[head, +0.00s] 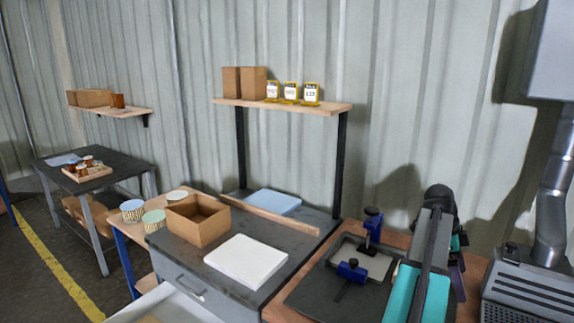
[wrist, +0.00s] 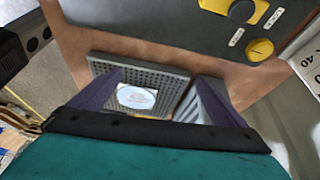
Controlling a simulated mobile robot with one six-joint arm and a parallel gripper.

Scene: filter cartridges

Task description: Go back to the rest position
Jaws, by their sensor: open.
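My gripper (wrist: 160,78) is open in the wrist view, with its two purple fingers spread apart and nothing between them. Beyond the fingers is a grey perforated plate (wrist: 172,82) on a brown surface. In the head view my teal and grey arm is folded at the right over the brown bench (head: 475,272). The gripper is mostly hidden there behind the arm links.
Beside the arm are a black plate with blue-knobbed clamps (head: 352,270) and a grey slotted box (head: 525,293) under a duct (head: 553,210). Left stand a dark bench with a cardboard box (head: 198,220) and a white slab (head: 246,262). A shelf (head: 285,105) holds yellow-framed cards (head: 291,92).

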